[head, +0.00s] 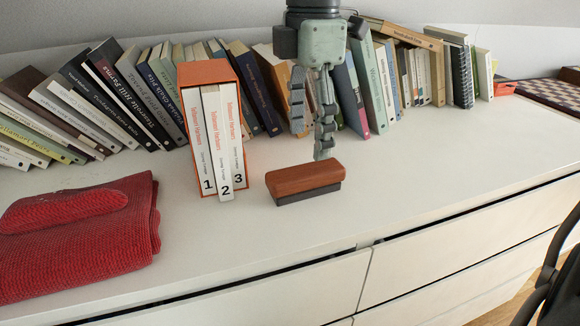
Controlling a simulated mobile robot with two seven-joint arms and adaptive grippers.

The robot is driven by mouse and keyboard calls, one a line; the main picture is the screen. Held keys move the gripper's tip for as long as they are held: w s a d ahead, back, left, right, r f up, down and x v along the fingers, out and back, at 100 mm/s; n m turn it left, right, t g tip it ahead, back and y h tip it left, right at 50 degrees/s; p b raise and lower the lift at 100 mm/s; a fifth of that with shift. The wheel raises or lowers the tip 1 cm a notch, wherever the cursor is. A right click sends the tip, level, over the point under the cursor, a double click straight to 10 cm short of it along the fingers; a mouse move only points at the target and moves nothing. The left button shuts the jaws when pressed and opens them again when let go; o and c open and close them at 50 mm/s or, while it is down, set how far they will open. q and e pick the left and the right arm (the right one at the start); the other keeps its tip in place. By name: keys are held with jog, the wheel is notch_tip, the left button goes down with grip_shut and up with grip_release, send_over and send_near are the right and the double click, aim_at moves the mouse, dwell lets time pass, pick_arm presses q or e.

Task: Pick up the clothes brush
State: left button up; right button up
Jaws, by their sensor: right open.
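The clothes brush (304,180) lies on the white dresser top in the middle of the head view. It has a brown wooden back and a dark grey lower part, which faces down. My right gripper (312,142) comes down from the top of the view. Its fingers point downward, above and slightly behind the brush, and are open and empty. One fingertip appears close over the brush's far edge; I cannot tell whether it touches. My left gripper is not in view.
An orange slipcase of numbered books (215,130) stands just left of the brush. A row of leaning books (135,95) lines the back. A folded red cloth (80,240) lies at left. The dresser top (430,160) is clear to the right. A checkered board (552,93) sits far right.

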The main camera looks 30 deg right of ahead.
aim_at(306, 170)
jog(key=shift+w+f, duration=0.2)
jog(key=shift+f, duration=0.2)
notch_tip(306, 170, down, 6)
jog(key=shift+f, duration=0.45)
jog(key=shift+c, duration=0.3)
jog(key=c, duration=1.3)
jog(key=shift+o, duration=0.2)
jog(key=shift+r, duration=0.15)
